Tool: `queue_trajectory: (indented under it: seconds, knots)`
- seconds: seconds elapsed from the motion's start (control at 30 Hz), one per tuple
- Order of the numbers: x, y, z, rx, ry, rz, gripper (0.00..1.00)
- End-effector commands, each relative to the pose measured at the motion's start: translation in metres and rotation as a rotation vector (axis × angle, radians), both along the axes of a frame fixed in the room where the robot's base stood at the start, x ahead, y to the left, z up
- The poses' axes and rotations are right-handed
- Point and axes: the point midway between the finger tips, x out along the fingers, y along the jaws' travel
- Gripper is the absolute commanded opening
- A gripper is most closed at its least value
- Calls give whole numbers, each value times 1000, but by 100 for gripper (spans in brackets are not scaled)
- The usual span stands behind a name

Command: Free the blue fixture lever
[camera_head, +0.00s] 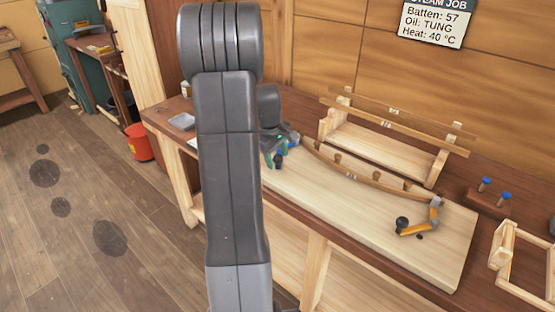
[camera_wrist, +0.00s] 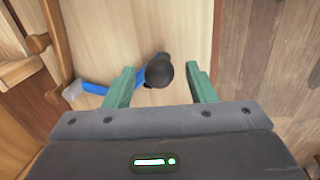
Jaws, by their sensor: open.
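The blue fixture lever (camera_wrist: 97,89) shows in the wrist view as a blue bar with a round black knob (camera_wrist: 160,71) at its right end and a grey end at left. My gripper (camera_wrist: 161,68) is open, its two green fingers on either side of the knob with a gap to each. Part of the bar passes behind the left finger. In the head view the knob (camera_head: 279,162) shows just below my gripper (camera_head: 273,154), at the bench board's left end. My arm hides much of this area.
An orange lever (camera_head: 417,230) with a black knob is at the right of the pale board (camera_head: 430,262). A curved wooden batten (camera_head: 350,174) runs between the two levers. A wooden rack (camera_head: 385,147) stands behind. Blue-topped pegs (camera_head: 485,184) and a wooden frame (camera_head: 520,262) are at right.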

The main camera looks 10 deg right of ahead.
Motion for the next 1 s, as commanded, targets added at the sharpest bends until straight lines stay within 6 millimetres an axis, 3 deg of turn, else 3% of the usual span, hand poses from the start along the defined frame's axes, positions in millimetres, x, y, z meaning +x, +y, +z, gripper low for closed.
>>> queue_trajectory:
  seconds: [0.2,0.5,0.77,1.0]
  knots:
    - [2,-3,-19,-1,1,0,51]
    - [3,-3,-21,0,-1,0,51]
    - [3,-3,-21,1,-1,0,2]
    - [3,-2,-21,0,-1,-9,0]
